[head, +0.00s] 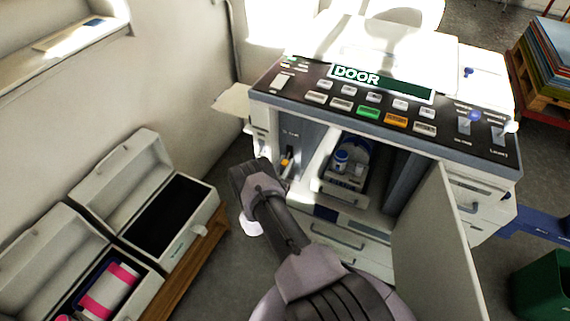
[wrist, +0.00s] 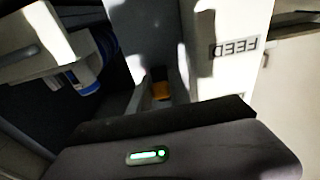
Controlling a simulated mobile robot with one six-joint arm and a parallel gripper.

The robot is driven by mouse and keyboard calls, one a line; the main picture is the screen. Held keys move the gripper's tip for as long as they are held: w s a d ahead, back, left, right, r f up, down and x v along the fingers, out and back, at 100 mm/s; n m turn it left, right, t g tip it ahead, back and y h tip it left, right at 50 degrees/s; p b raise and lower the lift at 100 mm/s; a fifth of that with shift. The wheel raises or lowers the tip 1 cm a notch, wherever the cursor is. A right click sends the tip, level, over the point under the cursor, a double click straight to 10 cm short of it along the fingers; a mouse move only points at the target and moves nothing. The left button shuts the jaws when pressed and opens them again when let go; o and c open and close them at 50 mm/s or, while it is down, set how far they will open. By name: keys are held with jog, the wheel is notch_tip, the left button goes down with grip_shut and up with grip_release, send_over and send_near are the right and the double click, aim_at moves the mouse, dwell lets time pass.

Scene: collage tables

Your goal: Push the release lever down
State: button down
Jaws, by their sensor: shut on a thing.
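The release lever (head: 286,161) shows as a small orange-yellow piece inside the left part of the open copier-like machine (head: 378,98). It also shows as an orange patch in the wrist view (wrist: 160,91), just beyond the dark edge of my gripper (wrist: 160,103). In the head view my gripper (head: 262,178) is at the machine's left opening, beside the lever. It is shut on the lever, but its fingertips are mostly hidden by my own wrist. The exact contact is hard to see.
The machine's open door (head: 432,245) stands to the right. A blue-and-white unit (head: 345,165) sits inside the bay. A panel marked FEED (wrist: 236,48) is close by on the right in the wrist view. Two open boxes (head: 205,210) (head: 40,235) stand at left.

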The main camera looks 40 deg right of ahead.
jog(key=c, duration=1.2)
grip_release()
jog(key=shift+f, duration=0.1)
jog(key=p+v, duration=0.6)
jog(key=v, duration=1.1)
jog(key=shift+a, duration=0.2)
